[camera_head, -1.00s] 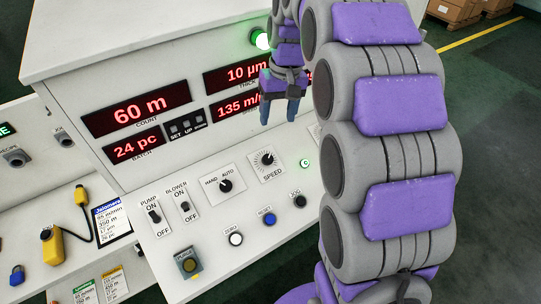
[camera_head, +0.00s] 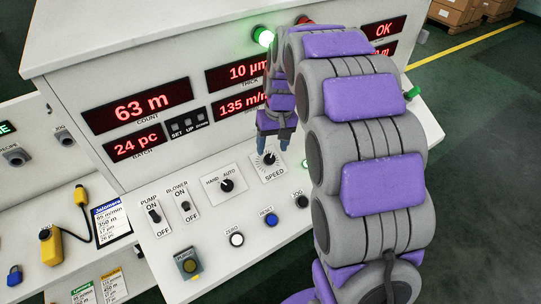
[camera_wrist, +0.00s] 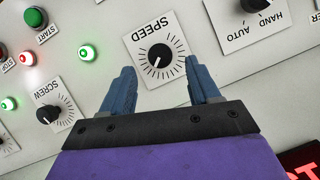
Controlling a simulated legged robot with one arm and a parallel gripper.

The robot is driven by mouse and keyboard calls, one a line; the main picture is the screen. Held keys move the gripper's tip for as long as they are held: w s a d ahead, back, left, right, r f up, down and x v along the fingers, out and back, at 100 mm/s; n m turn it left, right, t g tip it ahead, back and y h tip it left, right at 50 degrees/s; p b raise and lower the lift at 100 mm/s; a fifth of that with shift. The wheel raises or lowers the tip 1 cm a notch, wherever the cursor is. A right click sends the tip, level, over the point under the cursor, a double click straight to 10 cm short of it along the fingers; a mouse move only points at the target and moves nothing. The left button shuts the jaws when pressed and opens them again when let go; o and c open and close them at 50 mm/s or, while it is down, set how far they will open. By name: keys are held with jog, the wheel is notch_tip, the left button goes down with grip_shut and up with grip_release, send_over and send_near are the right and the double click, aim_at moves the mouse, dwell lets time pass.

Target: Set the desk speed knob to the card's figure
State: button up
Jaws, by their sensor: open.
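The black speed knob (camera_head: 269,158) sits on its white SPEED plate on the sloped desk panel. It also shows in the wrist view (camera_wrist: 160,55), upside down, with a white mark pointing to the lower left there. My gripper (camera_head: 273,143) is open just above the knob. In the wrist view its two blue fingers (camera_wrist: 159,72) stand either side of the SPEED plate, apart from the knob and empty. The blue-headed card (camera_head: 111,221) lies at the left; its top line is in m/min, but the figure is too small to read surely. The speed display (camera_head: 239,105) reads 135, its right end hidden.
The HAND/AUTO knob (camera_head: 227,185) is left of the speed knob. The zero (camera_head: 236,239), reset (camera_head: 270,219) and jog (camera_head: 302,201) buttons lie in front. A SCREW knob (camera_wrist: 48,115) shows in the wrist view.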

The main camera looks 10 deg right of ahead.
aim_at(270, 158)
jog(key=shift+a+f, duration=0.15)
jog(key=shift+f, duration=0.95)
jog(key=shift+a+f, duration=0.15)
jog(key=shift+f, duration=0.95)
jog(key=c, duration=1)
